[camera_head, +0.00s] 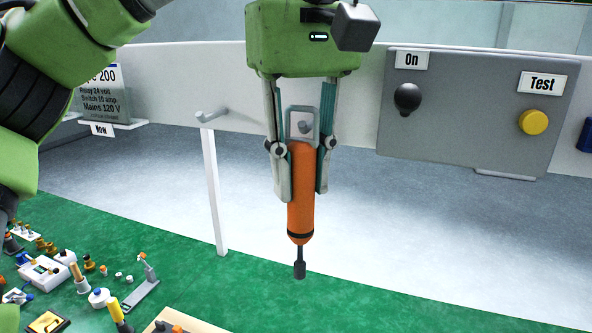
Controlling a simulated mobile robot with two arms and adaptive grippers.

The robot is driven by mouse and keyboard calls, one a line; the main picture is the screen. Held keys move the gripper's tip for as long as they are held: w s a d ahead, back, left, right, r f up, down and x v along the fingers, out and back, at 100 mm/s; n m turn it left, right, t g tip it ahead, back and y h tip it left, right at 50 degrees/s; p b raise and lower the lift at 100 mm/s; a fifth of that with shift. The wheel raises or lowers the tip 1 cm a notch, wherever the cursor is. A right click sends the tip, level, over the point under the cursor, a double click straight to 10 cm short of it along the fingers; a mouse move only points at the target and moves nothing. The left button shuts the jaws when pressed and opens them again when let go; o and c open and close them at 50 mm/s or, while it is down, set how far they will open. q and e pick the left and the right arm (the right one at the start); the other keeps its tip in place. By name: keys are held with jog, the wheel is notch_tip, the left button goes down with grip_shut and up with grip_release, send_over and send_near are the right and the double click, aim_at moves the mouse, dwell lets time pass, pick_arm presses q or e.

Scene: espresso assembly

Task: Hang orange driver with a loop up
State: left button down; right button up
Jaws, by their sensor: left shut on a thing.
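The orange driver (301,190) hangs upright with its dark tip down and a grey loop (289,122) at its top. My left gripper (297,192) comes down from above, and its two fingers are shut on the driver's handle from both sides. A grey round peg end (305,127) shows inside the loop opening; I cannot tell whether it passes through the loop or lies behind it. Another grey hook (212,115) sticks out to the left and is empty. My right gripper is not in view.
A white post (214,190) stands left of the driver. A grey panel (465,130) with a black knob (407,98) and a yellow button (533,122) is at the right. Several small parts lie on the green table (185,285) at lower left.

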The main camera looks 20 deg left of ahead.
pick_arm(q)
jog(key=shift+w+r, duration=0.15)
jog(key=shift+w, duration=0.15)
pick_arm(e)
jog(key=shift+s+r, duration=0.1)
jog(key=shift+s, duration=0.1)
